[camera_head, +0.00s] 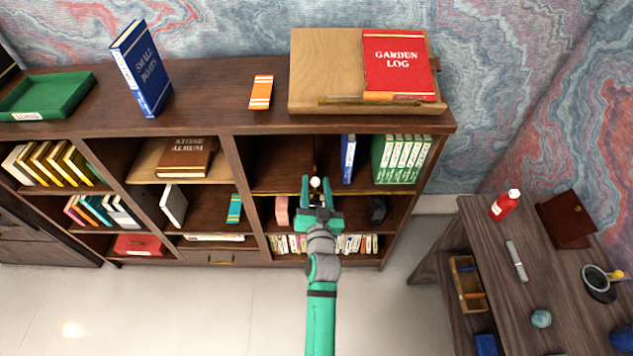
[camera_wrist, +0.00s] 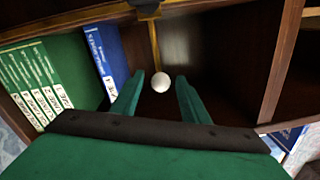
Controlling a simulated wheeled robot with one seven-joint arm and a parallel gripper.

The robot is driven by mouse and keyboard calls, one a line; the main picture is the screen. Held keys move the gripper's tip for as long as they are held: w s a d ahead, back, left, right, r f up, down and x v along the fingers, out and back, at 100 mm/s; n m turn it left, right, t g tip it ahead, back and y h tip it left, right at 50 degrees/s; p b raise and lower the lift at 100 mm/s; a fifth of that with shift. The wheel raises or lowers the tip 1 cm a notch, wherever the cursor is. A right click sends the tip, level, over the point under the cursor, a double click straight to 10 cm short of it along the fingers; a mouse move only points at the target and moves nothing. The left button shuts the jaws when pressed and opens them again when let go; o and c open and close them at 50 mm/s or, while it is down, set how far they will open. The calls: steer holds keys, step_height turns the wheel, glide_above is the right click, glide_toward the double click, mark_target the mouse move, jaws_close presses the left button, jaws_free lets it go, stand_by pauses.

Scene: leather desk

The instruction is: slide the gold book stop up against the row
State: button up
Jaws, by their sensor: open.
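The gold book stop (camera_wrist: 153,45) shows in the wrist view as a narrow gold upright with a white round knob (camera_wrist: 160,82). The knob also shows in the head view (camera_head: 315,182), in the upper right compartment. My gripper (camera_head: 317,184) is open, with its green fingers on either side of the knob; I cannot tell whether they touch it. The row has several green books (camera_head: 402,158) and a blue book (camera_head: 348,159), which also shows in the wrist view (camera_wrist: 106,55). A gap lies between the stop and the blue book. My gripper hides part of the stop.
A compartment wall (camera_wrist: 284,60) stands on the stop's other side, with bare shelf between. Above, the bookcase top holds a wooden board (camera_head: 318,70) with a red book (camera_head: 398,62). A side table (camera_head: 520,300) stands to the right.

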steer(key=shift+w+a, duration=0.1)
steer(key=shift+w, duration=0.65)
steer(key=shift+c, duration=0.2)
